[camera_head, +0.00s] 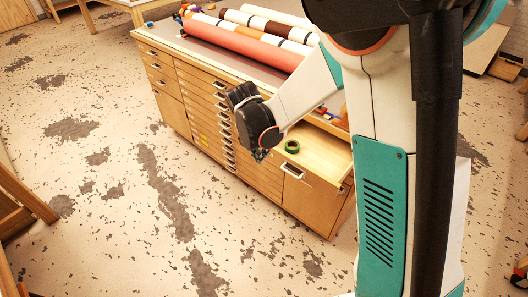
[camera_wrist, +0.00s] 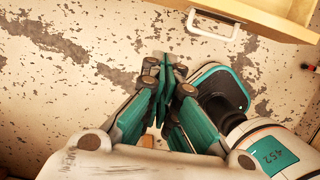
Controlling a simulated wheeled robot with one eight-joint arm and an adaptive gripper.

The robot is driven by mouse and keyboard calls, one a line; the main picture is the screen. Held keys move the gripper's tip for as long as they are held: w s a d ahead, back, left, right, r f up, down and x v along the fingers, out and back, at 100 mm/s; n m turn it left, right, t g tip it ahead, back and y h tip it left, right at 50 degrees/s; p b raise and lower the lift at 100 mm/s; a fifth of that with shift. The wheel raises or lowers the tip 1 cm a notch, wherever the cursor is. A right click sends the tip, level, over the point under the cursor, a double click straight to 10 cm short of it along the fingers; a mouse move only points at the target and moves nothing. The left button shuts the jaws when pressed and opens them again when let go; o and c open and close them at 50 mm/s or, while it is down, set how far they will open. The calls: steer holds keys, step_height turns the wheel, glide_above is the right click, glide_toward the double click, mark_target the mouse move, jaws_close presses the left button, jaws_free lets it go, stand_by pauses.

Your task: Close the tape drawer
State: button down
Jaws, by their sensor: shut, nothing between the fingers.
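The tape drawer (camera_head: 322,153) is pulled out at the right end of the wooden cabinet. A green tape roll (camera_head: 292,146) lies in it. Its pale handle (camera_head: 292,171) faces the floor side, and the handle also shows at the top of the wrist view (camera_wrist: 213,25). My gripper (camera_head: 260,155) is shut and empty, just left of the drawer's front in the head view. In the wrist view its teal fingers (camera_wrist: 172,72) are together below the handle, with a visible gap to it. Part of the drawer is hidden behind my arm.
The cabinet (camera_head: 165,92) has several other drawers with handles along its front. The speckled floor (camera_head: 110,200) in front is clear. A wooden furniture piece (camera_head: 25,195) stands at the left edge.

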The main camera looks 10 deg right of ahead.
steer(key=shift+w+d+f+b, duration=0.65)
steer(key=shift+d+f, duration=0.2)
steer(key=shift+f, duration=0.6)
steer(key=shift+w+d+f+b, duration=0.6)
steer(key=shift+d+f, duration=0.2)
steer(key=shift+f, duration=0.6)
steer(key=shift+w+d+f+b, duration=0.55)
steer(key=shift+d+f+b, duration=0.25)
steer(key=shift+f, duration=0.65)
steer(key=shift+d, duration=0.1)
glide_toward(300, 142)
steer(key=x, duration=0.5)
steer(key=shift+d+f, duration=0.1)
steer(key=shift+f, duration=0.15)
